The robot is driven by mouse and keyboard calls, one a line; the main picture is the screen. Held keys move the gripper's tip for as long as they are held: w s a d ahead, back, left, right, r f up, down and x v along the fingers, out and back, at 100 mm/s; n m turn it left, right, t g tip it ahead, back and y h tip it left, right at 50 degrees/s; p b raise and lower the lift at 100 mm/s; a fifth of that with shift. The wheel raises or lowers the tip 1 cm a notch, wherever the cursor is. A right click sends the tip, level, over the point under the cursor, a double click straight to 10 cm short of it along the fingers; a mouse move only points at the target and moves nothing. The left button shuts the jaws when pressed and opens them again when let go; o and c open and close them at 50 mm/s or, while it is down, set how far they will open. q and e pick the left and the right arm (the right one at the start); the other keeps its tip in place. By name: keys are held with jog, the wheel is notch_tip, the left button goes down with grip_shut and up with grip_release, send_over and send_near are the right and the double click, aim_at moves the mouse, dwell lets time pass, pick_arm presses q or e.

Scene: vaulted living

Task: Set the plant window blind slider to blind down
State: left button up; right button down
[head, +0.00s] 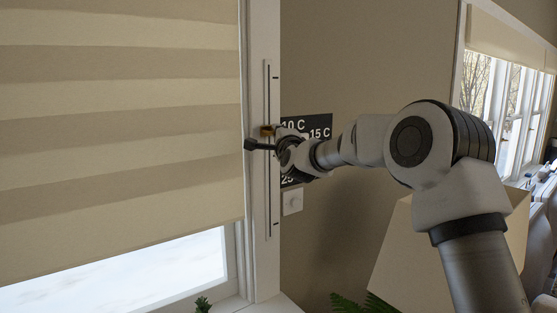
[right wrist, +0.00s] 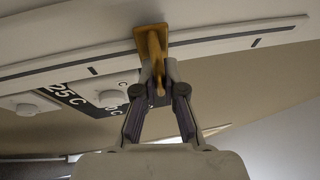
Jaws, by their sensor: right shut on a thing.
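The blind slider is a narrow white strip (head: 267,200) with a dark slot, upright on the window frame. Its orange-brown handle (head: 266,130) sits in the upper half of the slot, between an upper and a lower tick mark. The beige blind (head: 120,110) hangs most of the way down, with bright glass below its slanting edge. My right gripper (head: 275,140) is at the handle. In the right wrist view the gripper (right wrist: 158,82) has its fingertips closed on the stem of the handle (right wrist: 152,38). My left gripper is in neither view.
A dark temperature label (head: 319,126), partly hidden by my right gripper, and a white knob (head: 292,201) are on the wall just right of the strip. A lampshade (head: 395,250) stands below my right arm. Green leaves (head: 364,303) show at the bottom.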

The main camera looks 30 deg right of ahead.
notch_tip(320, 180, up, 14)
jog(key=p, duration=0.5)
jog(key=shift+p, duration=0.35)
jog(key=shift+r, duration=0.6)
jog(key=shift+s+r, duration=0.1)
jog(key=c, duration=1.2)
grip_release()
jog(key=shift+c, duration=0.2)
jog(key=v, duration=1.1)
jog(key=shift+s+a+f, duration=0.2)
jog(key=shift+s+f, duration=0.05)
